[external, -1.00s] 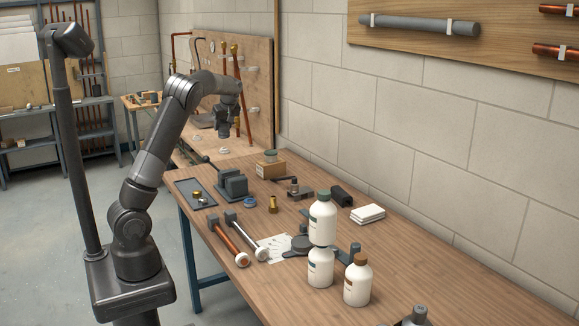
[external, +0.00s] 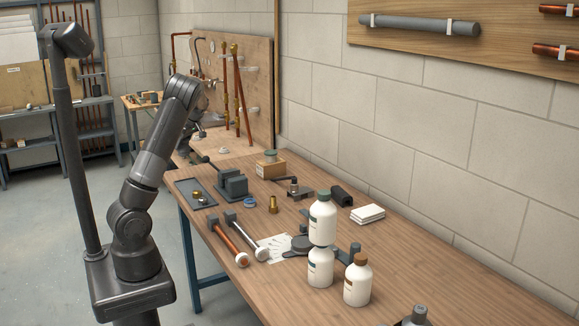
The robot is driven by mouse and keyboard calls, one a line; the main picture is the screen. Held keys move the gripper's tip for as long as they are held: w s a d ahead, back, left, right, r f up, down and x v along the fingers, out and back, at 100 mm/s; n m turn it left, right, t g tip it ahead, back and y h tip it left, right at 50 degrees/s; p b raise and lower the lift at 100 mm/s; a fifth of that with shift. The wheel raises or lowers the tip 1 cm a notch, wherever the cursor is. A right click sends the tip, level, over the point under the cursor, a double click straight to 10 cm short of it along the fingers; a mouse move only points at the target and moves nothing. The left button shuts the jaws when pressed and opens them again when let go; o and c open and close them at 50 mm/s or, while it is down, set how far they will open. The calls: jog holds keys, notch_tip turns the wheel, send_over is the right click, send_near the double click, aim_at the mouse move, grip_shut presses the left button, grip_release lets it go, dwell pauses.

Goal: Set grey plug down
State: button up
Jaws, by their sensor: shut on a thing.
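My gripper (external: 198,132) is at the far end of the workbench, near the pegboard stand. My own forearm hides most of it, and only a small dark part shows to the right of the arm. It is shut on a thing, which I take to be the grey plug. The plug itself cannot be made out in this view, and I cannot tell whether it touches the surface below.
Copper pipes (external: 240,95) stand at the pegboard. The bench's right front is mostly clear.

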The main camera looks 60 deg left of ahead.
notch_tip(320, 180, down, 14)
jog(key=shift+r, duration=0.15)
dwell(0.4)
jog(key=o, duration=1.3)
jog(key=v, duration=1.2)
